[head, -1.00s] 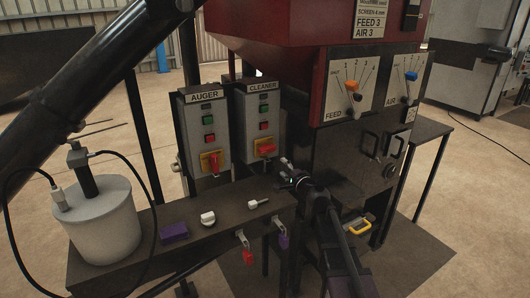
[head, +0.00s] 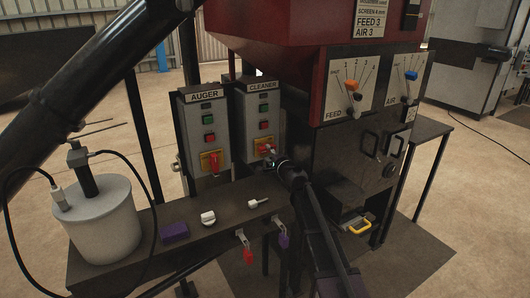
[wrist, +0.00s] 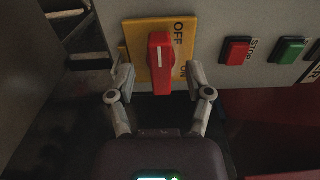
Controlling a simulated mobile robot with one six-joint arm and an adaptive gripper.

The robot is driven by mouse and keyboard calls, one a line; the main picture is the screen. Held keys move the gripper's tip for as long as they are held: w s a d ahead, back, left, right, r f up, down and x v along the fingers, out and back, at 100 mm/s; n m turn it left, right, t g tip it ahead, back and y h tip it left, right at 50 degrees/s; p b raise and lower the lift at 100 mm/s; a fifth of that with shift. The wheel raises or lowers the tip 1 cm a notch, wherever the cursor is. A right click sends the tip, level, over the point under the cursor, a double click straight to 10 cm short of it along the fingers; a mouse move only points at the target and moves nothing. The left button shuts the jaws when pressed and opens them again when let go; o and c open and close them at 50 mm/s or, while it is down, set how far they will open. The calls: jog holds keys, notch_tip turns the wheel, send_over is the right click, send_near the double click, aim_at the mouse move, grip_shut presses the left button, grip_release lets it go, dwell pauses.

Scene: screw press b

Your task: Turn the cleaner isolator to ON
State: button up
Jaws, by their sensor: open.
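The cleaner isolator has a red handle (wrist: 160,72) on a yellow plate (wrist: 138,38). In the head view its yellow plate (head: 258,144) is low on the grey CLEANER box (head: 262,104), the handle partly covered by my gripper (head: 272,155). In the wrist view the handle stands upright in the picture, its white line at the upper end. OFF is printed upper right; another label below it is partly hidden. My gripper (wrist: 161,80) is open, one finger on each side of the handle, with small gaps visible. Depth contact cannot be told.
The AUGER box (head: 203,125) with a similar red handle (head: 213,162) stands just left. Red (wrist: 236,50) and green (wrist: 289,50) buttons sit right of the isolator. The bench (head: 190,210) below carries a white knob (head: 208,218), a key-like piece (head: 258,202) and a purple block (head: 174,232).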

jog(key=shift+x, duration=1.4)
jog(key=shift+c, duration=0.2)
grip_shut()
